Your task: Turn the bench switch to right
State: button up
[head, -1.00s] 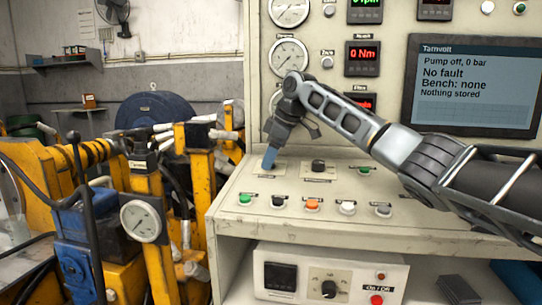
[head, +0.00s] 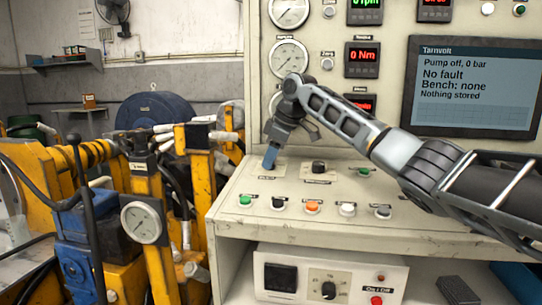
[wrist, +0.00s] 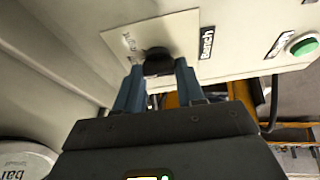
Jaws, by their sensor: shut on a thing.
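The bench switch (wrist: 158,54) is a black knob on a pale plate, with a label reading "Bench" beside it in the wrist view. My gripper (wrist: 158,72) has its two blue fingers on either side of the knob and is shut on it. In the head view my gripper (head: 270,160) points down at the left end of the sloped panel, and its fingers hide the knob. The knob's pointer direction cannot be made out. The screen (head: 475,87) reads "Pump off, 0 bar", "No fault", "Bench: none" and "Nothing stored".
Another black knob (head: 318,167) and a green button (head: 364,172) sit to the right. A row of several buttons, including an orange one (head: 312,206), runs along the panel's front. Gauges and red displays stand behind. Yellow machinery (head: 200,170) is close on the left.

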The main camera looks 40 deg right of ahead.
jog(key=m+p, duration=0.2)
jog(key=m+h+p, duration=0.1)
jog(key=m+p, duration=0.1)
jog(key=shift+a+r+t, duration=0.15)
jog(key=shift+t, duration=0.15)
jog(key=shift+m+h+p, duration=1)
jog(key=shift+m+p, duration=1)
jog(key=shift+m, duration=0.3)
jog(key=shift+f, duration=0.2)
jog(key=o, duration=1)
jog(key=shift+o, duration=0.2)
jog(key=v, duration=0.8)
